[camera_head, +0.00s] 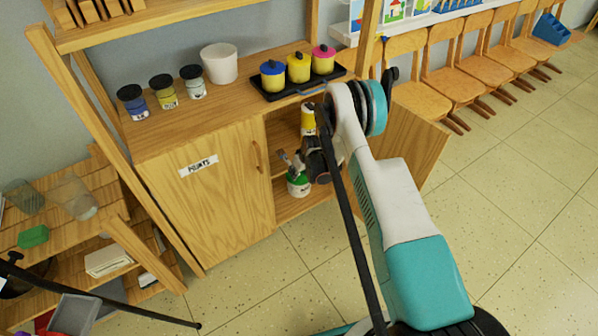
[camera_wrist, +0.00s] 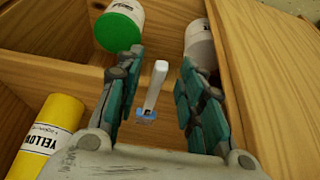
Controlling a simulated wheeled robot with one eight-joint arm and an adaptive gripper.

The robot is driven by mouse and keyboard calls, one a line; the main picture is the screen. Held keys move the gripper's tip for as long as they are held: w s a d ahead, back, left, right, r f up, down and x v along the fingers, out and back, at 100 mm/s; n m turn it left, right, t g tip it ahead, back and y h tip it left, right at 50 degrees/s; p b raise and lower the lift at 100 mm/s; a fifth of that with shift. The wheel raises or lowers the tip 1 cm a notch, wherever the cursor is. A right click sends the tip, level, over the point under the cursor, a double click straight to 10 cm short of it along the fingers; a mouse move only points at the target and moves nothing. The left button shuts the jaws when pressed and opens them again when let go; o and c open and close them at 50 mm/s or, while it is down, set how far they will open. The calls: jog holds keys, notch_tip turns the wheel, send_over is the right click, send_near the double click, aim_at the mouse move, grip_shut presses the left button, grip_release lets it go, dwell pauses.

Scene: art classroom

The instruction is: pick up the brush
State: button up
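The brush (camera_wrist: 155,88) shows in the wrist view as a white stick with a blue end, inside the open cabinet. My gripper (camera_wrist: 160,63) is open, with one finger on each side of the brush and a visible gap on both sides. In the head view my gripper (camera_head: 297,162) is at the cabinet opening, and I cannot make out the brush clearly there.
A yellow paint bottle (camera_wrist: 48,135), a green-lidded jar (camera_wrist: 120,27) and a pale jar (camera_wrist: 200,45) are close around my gripper. The cabinet's open door (camera_head: 405,140) stands to the right. Its top holds jars and a black tray (camera_head: 290,91).

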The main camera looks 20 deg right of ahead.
jog(key=v, duration=1.2)
jog(key=shift+d, duration=0.1)
